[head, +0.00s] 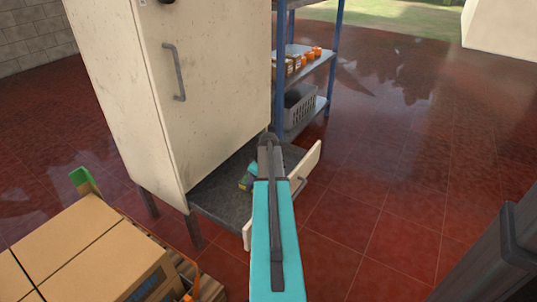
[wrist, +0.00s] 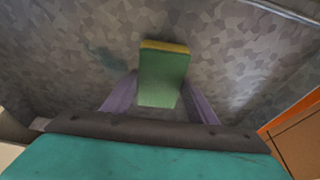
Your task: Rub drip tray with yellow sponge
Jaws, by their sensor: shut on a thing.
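The yellow sponge shows in the wrist view (wrist: 163,76) with a green face towards the camera and a yellow far edge. My gripper (wrist: 160,92) has its two purple fingers shut on the sponge's sides. The drip tray (head: 222,200) is a grey, speckled, pulled-out tray under the cream cabinet; its floor fills much of the wrist view (wrist: 60,55). A dark greenish smear (wrist: 112,60) lies on it left of the sponge. In the head view the sponge (head: 246,182) is over the tray, partly hidden by my arm. I cannot tell whether it touches the floor.
The cream cabinet (head: 200,85) stands above the tray. Its pale front panel with a handle (head: 311,165) borders the tray on the right. Cardboard boxes (head: 85,250) on a pallet stand at lower left. A blue shelf rack (head: 335,60) stands behind. Red floor on the right is open.

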